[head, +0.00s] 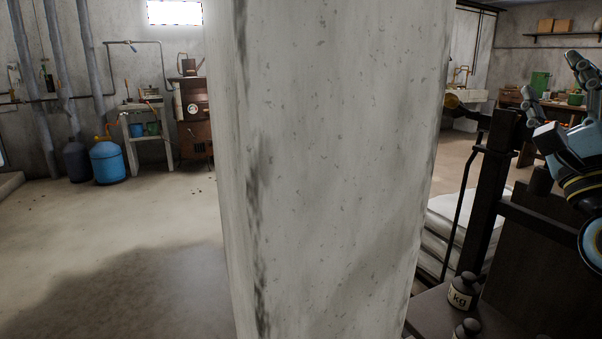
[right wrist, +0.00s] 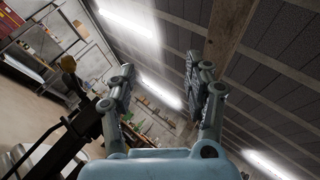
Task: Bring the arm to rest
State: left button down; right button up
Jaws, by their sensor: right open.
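My right gripper (head: 552,82) is raised at the right edge of the head view, its blue arm coming in from the right. Its two fingers stand apart with nothing between them. In the right wrist view the open fingers of the right gripper (right wrist: 162,95) point up toward the ceiling. A dark wooden beam scale (head: 490,190) stands behind and left of the gripper, partly cut off. Its dark post also shows at the left in the right wrist view (right wrist: 75,145). My left gripper is in neither view.
A thick whitish pillar (head: 335,170) fills the middle of the head view and hides much of the room. Two weights (head: 463,291) sit on a dark wooden surface at lower right. White sacks (head: 455,215) lie behind. Open floor (head: 120,240) is at left.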

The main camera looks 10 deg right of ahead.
jog(key=s+d+f+m+g+h, duration=0.25)
jog(key=s+f+m+g, duration=0.25)
jog(key=f+m+g, duration=0.75)
jog(key=s+d+f+m+g+h, duration=0.25)
jog(key=s+f+m, duration=0.4)
jog(key=m, duration=1.25)
jog(key=s+a+f+m+g+y, duration=0.4)
jog(key=s+a+f+m+y, duration=0.25)
jog(key=a, duration=0.25)
jog(key=s+a+f+m+g+y, duration=0.4)
jog(key=s+a+f+m+y, duration=0.15)
jog(key=a+f, duration=0.3)
jog(key=s+d+f+m+h+b, duration=0.1)
jog(key=s+f, duration=0.1)
jog(key=f, duration=1.1)
jog(key=s+d+f+b, duration=0.1)
jog(key=f, duration=1.2)
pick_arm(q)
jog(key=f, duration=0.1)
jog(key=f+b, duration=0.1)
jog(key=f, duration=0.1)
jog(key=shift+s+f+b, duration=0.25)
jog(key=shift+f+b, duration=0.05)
pick_arm(e)
jog(key=s+d+f+g, duration=0.1)
jog(key=s+f+g, duration=0.1)
jog(key=s+f, duration=1.7)
jog(key=shift+s, duration=0.7)
